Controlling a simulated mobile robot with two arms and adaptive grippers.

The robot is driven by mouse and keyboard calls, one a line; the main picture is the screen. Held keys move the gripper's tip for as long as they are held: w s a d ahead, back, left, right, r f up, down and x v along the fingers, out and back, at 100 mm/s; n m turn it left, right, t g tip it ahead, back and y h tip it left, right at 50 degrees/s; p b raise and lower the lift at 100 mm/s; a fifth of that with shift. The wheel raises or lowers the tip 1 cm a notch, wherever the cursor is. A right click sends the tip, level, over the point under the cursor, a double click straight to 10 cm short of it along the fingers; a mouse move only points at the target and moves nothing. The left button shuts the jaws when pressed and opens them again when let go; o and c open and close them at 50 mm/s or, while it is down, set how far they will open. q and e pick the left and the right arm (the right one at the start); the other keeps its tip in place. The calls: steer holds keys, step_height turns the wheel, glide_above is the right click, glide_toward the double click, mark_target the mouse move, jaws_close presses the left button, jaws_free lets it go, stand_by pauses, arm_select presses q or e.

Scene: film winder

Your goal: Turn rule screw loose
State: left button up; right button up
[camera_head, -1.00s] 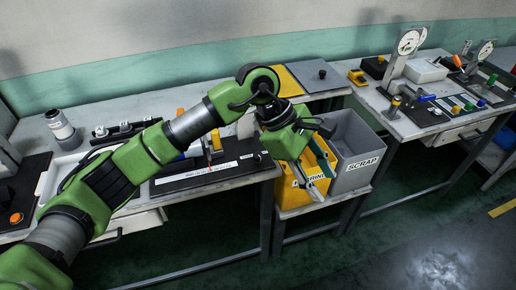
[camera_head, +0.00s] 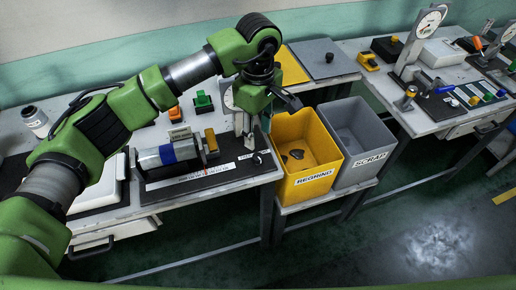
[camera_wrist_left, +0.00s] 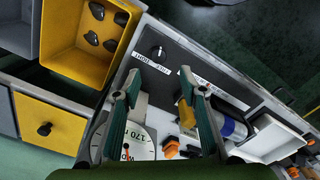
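A small black screw knob (camera_head: 257,159) stands at the right end of the black fixture board, beside the white graduated rule strip (camera_head: 205,177). In the left wrist view the knob (camera_wrist_left: 158,51) is beyond the fingertips, and the rule strip (camera_wrist_left: 200,77) runs away to the right. My left gripper (camera_head: 254,132) points down over the right end of the bench, above and behind the knob. In the left wrist view its two teal fingers (camera_wrist_left: 161,84) are wide apart with nothing gripped between them. My right gripper is not in view.
A dial gauge (camera_wrist_left: 137,138) is close under the fingers. A silver and blue cylinder (camera_head: 165,153) lies on the board. The yellow regrind bin (camera_head: 310,160), holding dark pieces, and grey scrap bin (camera_head: 360,135) adjoin the bench. A second bench (camera_head: 420,120) is at right.

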mark_target(258, 157)
arm_select(q)
step_height(258, 157, down, 9)
steer(key=shift+w+p, duration=0.15)
steer(key=shift+p, duration=1)
steer(key=shift+w+f, duration=0.1)
steer(key=shift+f, duration=0.3)
jaws_close()
